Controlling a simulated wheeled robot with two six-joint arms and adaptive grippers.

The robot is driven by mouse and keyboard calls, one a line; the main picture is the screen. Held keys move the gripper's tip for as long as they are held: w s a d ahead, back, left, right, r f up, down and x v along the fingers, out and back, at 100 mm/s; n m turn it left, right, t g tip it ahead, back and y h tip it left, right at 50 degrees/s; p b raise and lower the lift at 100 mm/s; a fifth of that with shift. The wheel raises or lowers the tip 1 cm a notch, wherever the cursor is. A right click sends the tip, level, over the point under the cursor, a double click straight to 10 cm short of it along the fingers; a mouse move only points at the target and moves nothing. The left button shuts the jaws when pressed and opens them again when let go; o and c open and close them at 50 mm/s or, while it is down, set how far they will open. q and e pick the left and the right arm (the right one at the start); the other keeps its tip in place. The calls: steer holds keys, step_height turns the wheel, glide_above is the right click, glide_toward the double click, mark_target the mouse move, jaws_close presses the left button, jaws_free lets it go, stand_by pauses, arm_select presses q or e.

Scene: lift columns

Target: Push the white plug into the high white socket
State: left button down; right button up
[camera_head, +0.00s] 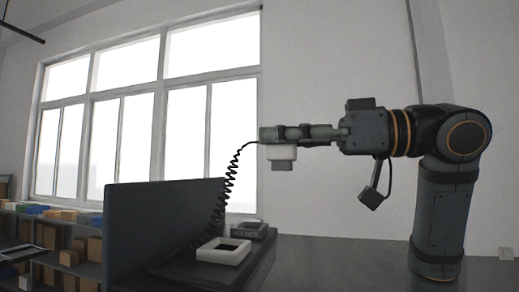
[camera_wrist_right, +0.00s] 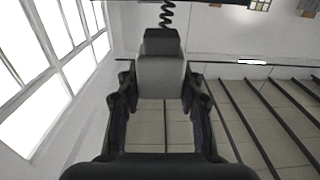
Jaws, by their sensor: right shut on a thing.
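My right gripper (camera_head: 285,133) reaches in from the right, level, and is shut on the white plug (camera_head: 281,153). The plug's pale lower part hangs below the fingers. In the right wrist view, a grey plug body (camera_wrist_right: 161,76) sits between the two fingers. A white square socket (camera_head: 222,251) with a dark opening lies on a dark box, below and left of the plug. The plug is held well above it, clear of it. My left gripper is not in view.
A black coiled cable (camera_head: 228,185) runs from the plug down behind the socket. A dark upright panel (camera_head: 160,225) stands left of the socket. A block marked HOLDER (camera_head: 248,231) sits behind it. Shelves with boxes (camera_head: 75,240) stand at far left. The grey tabletop (camera_head: 340,262) is clear.

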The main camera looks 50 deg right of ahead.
steer(key=s, duration=0.1)
steer(key=s+r+p, duration=0.1)
steer(key=s+a, duration=0.1)
steer(key=s, duration=0.1)
steer(key=shift+r, duration=0.35)
steer(key=shift+f, duration=0.2)
step_height(320, 180, down, 9)
steer(key=b, duration=0.8)
steer(key=shift+r+b, duration=0.15)
steer(key=shift+b, duration=0.2)
stand_by(0.7)
steer(key=shift+w, duration=0.1)
steer(key=shift+s+a+p+x, duration=0.15)
steer(key=shift+p+x, duration=0.45)
steer(key=shift+x, duration=1.1)
steer(key=shift+a+p+x, duration=0.2)
steer(key=shift+p+x, duration=0.35)
steer(key=shift+x, duration=1.1)
steer(key=shift+s+a+p+x, duration=0.15)
steer(key=shift+p+x, duration=0.45)
steer(key=shift+x, duration=1.1)
